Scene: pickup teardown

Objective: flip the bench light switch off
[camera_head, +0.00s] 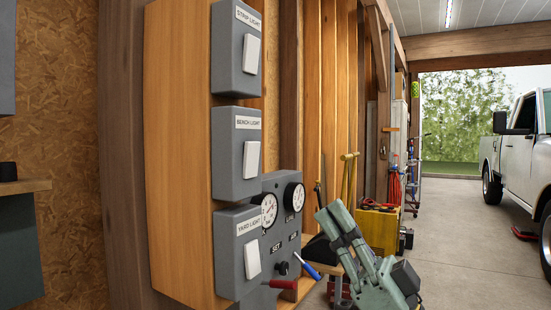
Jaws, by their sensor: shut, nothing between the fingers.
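The bench light switch (251,160) is a white rocker on the middle of three grey boxes stacked on a wooden post. Its label reads "BENCH LIGHT". Whether the rocker is on or off is too small to tell. My gripper (336,222) is grey-green and sits at the lower right of the boxes, fingers pointing up and left. It is shut and empty, apart from the switch and lower than it.
The strip light switch (251,54) is above and the yard light switch (252,259) below. A grey gauge panel (283,235) with dials, a red lever (280,284) and a blue lever (307,265) stands behind. A white pickup (515,150) is at right; the floor between is open.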

